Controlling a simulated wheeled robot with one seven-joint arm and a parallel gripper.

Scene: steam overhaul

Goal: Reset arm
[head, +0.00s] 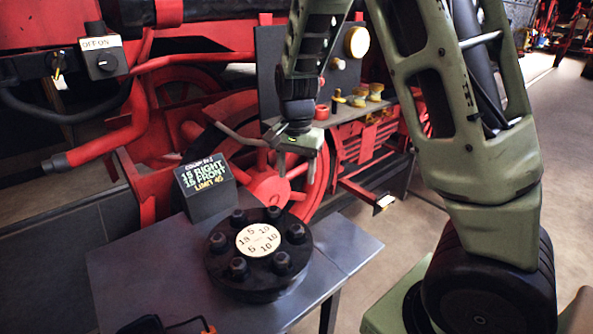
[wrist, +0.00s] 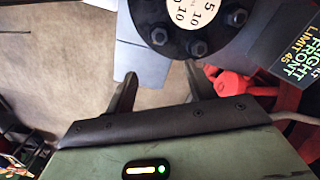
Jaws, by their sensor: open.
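My gripper (head: 296,150) hangs from the green arm in the head view, behind and above the black flange and in front of the red machinery. In the wrist view my gripper (wrist: 160,78) shows two dark fingers spread apart, with only floor and part of the table between them. It holds nothing. My arm comes down from the top of the head view, with its upper links at the right.
A black bolted flange (head: 259,284) with a numbered disc (head: 257,240) sits on a grey table (head: 130,280). A sign block (head: 207,186) reads RIGHT, FRONT, LIMIT 45. Red wheels and pipes stand behind. A switch box (head: 104,60) is upper left. Floor at right is open.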

